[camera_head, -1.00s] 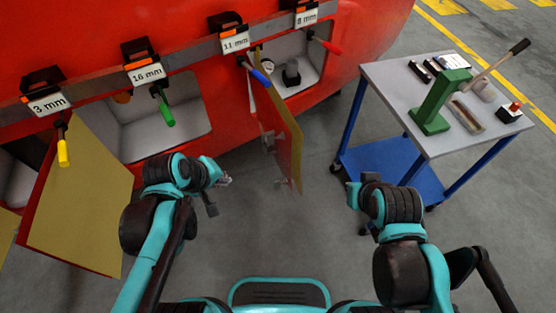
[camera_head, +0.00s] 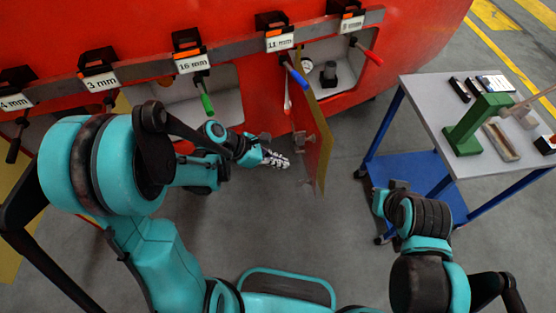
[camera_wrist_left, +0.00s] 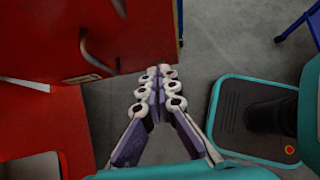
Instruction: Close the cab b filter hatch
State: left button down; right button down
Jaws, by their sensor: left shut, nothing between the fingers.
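An open hatch door (camera_head: 318,150) hangs edge-on from the red nosecone, with its yellowish inner face to the right and a metal handle on its left side. I see no label saying which cab or hatch it is. My left gripper (camera_head: 283,161) is shut and empty, just left of this door and apart from it in the head view. In the left wrist view, the shut fingers (camera_wrist_left: 160,88) are beside a red panel (camera_wrist_left: 120,35) with a curved handle. My right arm's end (camera_head: 385,200) shows low on the right; its fingers are not clear.
Screwdriver-like tools hang from a labelled rail (camera_head: 225,50) over the openings. Another open yellowish panel (camera_head: 12,225) is partly hidden behind my left arm. A grey-topped trolley (camera_head: 425,100) with a green press (camera_head: 475,125) stands right. Floor between door and trolley is clear.

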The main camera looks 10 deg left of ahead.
aim_at(313, 166)
pick_arm(q)
jog(key=w+d+f, duration=0.1)
jog(key=d, duration=0.1)
jog(key=w+d+f+b, duration=0.1)
jog(key=d, duration=0.1)
jog(key=w+d+f+b, duration=0.1)
jog(key=d+f, duration=0.1)
jog(key=shift+d, duration=0.4)
jog(key=shift+w+d+r+b, duration=0.1)
jog(key=shift+d+b, duration=0.2)
jog(key=shift+w+d, duration=0.1)
